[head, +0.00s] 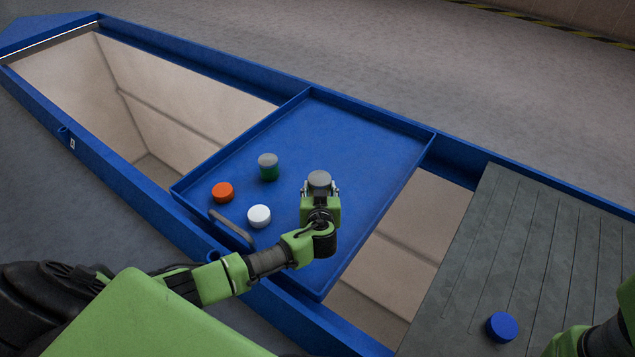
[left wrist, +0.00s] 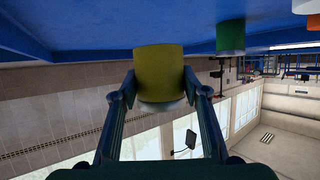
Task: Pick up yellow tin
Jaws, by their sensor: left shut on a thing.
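The yellow tin (left wrist: 159,72) is between the two fingers of my left gripper (left wrist: 160,98) in the left wrist view, which looks upside down. Its pale lid points down in that picture. In the head view only the tin's grey lid (head: 319,180) shows, at the tips of my left gripper (head: 319,190); its yellow side is hidden. My left gripper is shut on it over the right part of the blue tray (head: 350,130). I cannot tell whether the tin touches the tray. Part of my right arm shows at the lower right; its gripper is out of view.
A green tin with a grey lid (head: 268,166), an orange tin (head: 222,192) and a white tin (head: 259,216) stand left of my left gripper. The tray has a grey handle (head: 231,230). A blue tin (head: 501,327) stands on the grey ribbed board (head: 540,250).

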